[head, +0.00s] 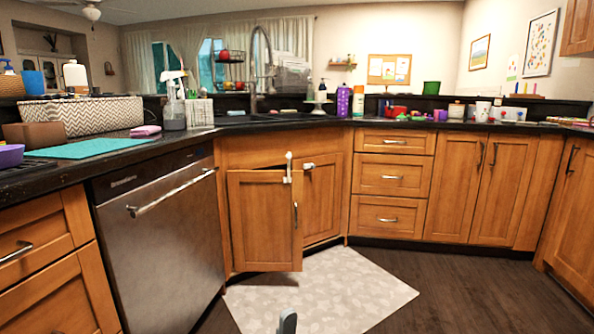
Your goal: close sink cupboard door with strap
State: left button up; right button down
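The sink cupboard (262,152) stands in the corner under the sink. Its left door (262,222) is ajar, swung outward, and its free right edge stands in front of the right door. The right door (322,205) looks shut. A white strap piece (288,168) sits at the top right corner of the left door, and another white strap piece (309,166) is on the upper part of the right door. The two pieces look apart. A metal handle (296,213) is on the left door. Neither of my grippers can be clearly made out.
A stainless dishwasher (160,240) stands left of the cupboard, and drawers (391,177) stand right of it. A pale patterned mat (325,292) lies on the floor before the cupboard. A small grey part, possibly mine, shows at the bottom edge. The dark floor to the right is clear.

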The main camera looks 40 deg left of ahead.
aim_at(266, 210)
jog(key=u, duration=0.35)
jog(key=i, duration=1.25)
jog(key=u, duration=1.5)
jog(key=i, duration=0.75)
jog(key=u, duration=0.85)
